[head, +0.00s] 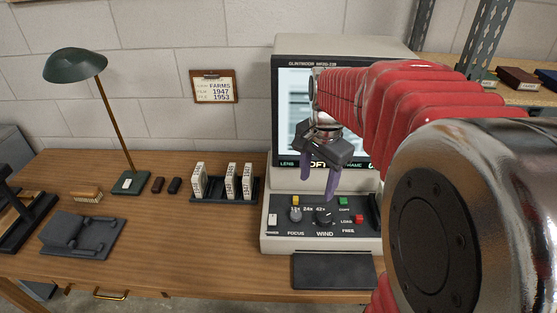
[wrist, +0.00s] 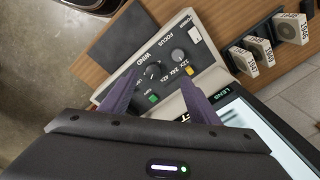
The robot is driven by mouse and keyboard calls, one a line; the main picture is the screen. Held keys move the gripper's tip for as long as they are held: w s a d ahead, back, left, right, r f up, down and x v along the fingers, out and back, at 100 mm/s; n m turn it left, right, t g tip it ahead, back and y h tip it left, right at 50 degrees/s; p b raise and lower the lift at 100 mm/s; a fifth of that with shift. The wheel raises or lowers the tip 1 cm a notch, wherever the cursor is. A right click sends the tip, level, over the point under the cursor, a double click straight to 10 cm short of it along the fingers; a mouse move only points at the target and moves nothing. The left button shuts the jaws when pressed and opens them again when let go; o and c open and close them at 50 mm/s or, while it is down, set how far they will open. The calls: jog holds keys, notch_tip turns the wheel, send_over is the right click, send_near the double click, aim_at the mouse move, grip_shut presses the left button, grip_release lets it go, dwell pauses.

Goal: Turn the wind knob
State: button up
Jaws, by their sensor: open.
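The wind knob (head: 325,217) is a dark round dial above the label WIND on the sloped control panel (head: 272,244) of the microfilm reader. In the wrist view the wind knob (wrist: 152,72) appears between the two fingertips, just beyond them. My gripper (head: 317,188) has two purple fingers pointing down, open and empty, above the panel; the gap between them and the knob shows no contact. The open gripper (wrist: 160,77) also fills the lower part of the wrist view.
The focus knob (head: 295,214) is just left of the wind knob. A green button (head: 343,201) and red button (head: 360,218) are to its right. The reader screen (head: 293,110) rises behind. A rack of boxes (head: 222,187) and a lamp (head: 131,182) stand left.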

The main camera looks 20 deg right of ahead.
aim_at(325, 216)
jog(key=w+d+f+m+g, duration=0.1)
jog(key=w+d+f+m, duration=0.1)
jog(key=d, duration=0.4)
jog(key=shift+f+m, duration=0.6)
jog(key=shift+m, duration=0.5)
jog(key=shift+f, duration=0.15)
notch_tip(325, 216, down, 14)
jog(key=shift+r, duration=0.25)
jog(key=shift+c, duration=0.3)
jog(key=c, duration=0.9)
jog(key=shift+a, duration=0.2)
jog(key=shift+c, duration=0.5)
jog(key=shift+d, duration=0.1)
